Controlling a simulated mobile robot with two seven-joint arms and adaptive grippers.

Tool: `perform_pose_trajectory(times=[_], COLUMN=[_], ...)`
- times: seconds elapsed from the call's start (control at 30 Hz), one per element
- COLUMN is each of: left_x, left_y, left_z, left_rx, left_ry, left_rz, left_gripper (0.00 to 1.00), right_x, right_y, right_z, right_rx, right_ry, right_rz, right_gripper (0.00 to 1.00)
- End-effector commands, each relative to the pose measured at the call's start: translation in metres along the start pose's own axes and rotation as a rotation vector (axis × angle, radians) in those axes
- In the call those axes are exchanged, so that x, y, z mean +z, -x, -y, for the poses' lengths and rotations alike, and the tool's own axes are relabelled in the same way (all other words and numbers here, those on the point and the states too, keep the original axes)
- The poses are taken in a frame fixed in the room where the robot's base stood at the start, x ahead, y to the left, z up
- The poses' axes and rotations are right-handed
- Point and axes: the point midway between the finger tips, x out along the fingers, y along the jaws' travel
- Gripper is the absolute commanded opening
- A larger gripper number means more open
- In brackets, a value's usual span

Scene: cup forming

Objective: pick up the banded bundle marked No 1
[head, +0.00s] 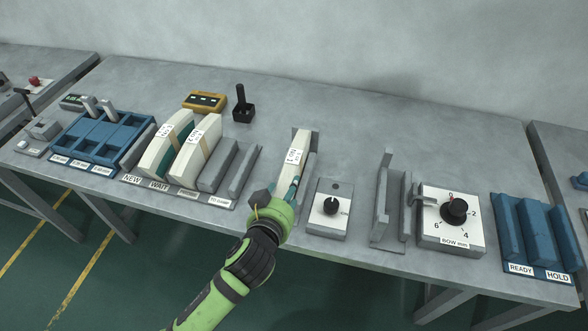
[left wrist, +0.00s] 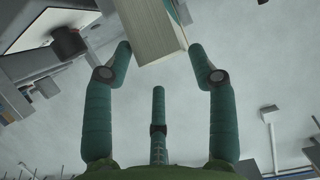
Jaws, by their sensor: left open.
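A white bundle with a label (head: 293,157) stands upright in a grey holder at the middle of the table. Its label is too small to read for sure. My left gripper (head: 282,193) is at the near, lower end of this bundle. In the left wrist view the gripper (left wrist: 160,48) is open, with the end of the pale bundle (left wrist: 152,28) between two fingertips; I cannot tell if they touch. Two more white banded bundles, one at the left (head: 165,148) and one beside it (head: 196,148), stand in the rack to the left. My right gripper is not in view.
A grey rack (head: 216,166) has empty slots right of the two bundles. A knob box (head: 328,212), an upright grey bracket (head: 385,205) and a BOW dial box (head: 452,218) stand to the right. Blue trays, one left (head: 100,136) and one right (head: 540,235), sit farther out.

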Motion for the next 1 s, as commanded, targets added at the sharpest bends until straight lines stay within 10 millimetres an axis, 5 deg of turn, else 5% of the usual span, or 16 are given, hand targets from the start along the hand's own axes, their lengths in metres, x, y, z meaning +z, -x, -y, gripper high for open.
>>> perform_pose_trajectory(times=[0.43,0.77,0.9,1.0], left_x=[0.002,0.004,0.004,0.000], left_y=[-0.047,-0.052,-0.052,-0.052], left_z=[0.001,0.001,0.001,0.001], left_rx=[0.001,0.002,0.001,0.003], left_ry=[-0.002,-0.001,-0.001,-0.001], left_rz=[0.000,0.001,0.001,-0.006], left_gripper=[0.57,0.57,0.06,0.00], right_x=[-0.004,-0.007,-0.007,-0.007], right_y=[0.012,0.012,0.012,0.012], right_z=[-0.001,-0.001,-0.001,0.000], right_rx=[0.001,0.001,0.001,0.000], right_ry=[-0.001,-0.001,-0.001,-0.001], right_rz=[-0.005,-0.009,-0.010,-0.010], right_gripper=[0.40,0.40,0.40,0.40])
